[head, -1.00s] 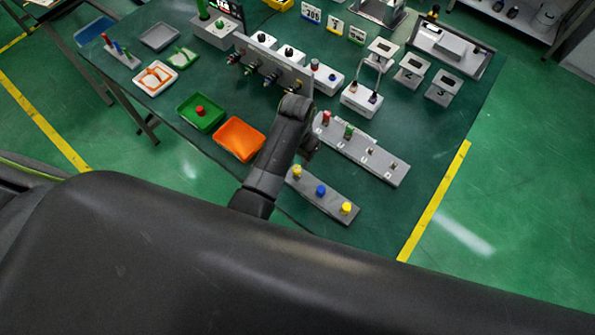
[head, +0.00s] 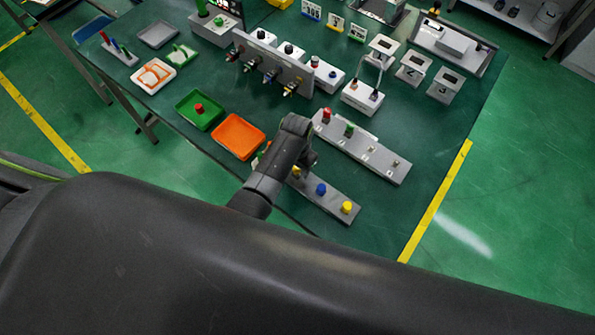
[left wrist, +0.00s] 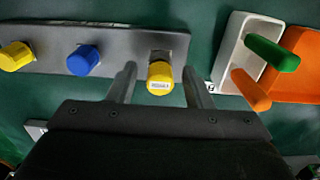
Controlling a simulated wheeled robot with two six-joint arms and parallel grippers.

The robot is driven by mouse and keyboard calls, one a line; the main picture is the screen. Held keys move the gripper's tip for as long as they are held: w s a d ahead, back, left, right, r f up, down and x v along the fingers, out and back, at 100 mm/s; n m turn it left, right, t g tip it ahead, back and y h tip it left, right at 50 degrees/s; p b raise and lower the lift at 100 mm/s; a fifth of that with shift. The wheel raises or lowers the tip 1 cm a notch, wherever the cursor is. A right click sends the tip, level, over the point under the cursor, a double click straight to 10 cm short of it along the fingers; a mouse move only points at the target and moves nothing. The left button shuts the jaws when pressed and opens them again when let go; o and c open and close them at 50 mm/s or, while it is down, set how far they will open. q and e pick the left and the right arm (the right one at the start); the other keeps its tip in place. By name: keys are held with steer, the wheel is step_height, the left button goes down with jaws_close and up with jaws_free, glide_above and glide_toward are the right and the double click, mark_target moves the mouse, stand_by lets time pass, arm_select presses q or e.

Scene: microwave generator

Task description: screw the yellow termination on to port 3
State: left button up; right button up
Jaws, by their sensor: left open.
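A grey strip (head: 326,199) holds a yellow cap (head: 296,172), a blue cap (head: 321,189) and another yellow cap (head: 347,208), all upright. My left gripper (head: 302,160) is over the strip's left end in the head view. In the left wrist view, its open fingers (left wrist: 160,84) stand on either side of the nearer yellow cap (left wrist: 160,77), with gaps showing. An upright grey panel (head: 272,70) carries several coloured connectors; I cannot read which is port 3. My right gripper is not in view.
A strip with red and green caps (head: 362,147) lies just behind my left gripper. An orange tray (head: 238,137) and a green tray (head: 200,110) are to the left. In the left wrist view, a white holder (left wrist: 232,48) with green and orange handles stands close by.

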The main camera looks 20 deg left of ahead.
arm_select(q)
steer(key=shift+f, duration=0.25)
steer(key=shift+p, duration=0.65)
stand_by(0.9)
jaws_close()
stand_by(0.4)
steer(key=shift+r, duration=0.1)
steer(key=shift+r+p, duration=0.45)
steer(key=shift+r, duration=2.45)
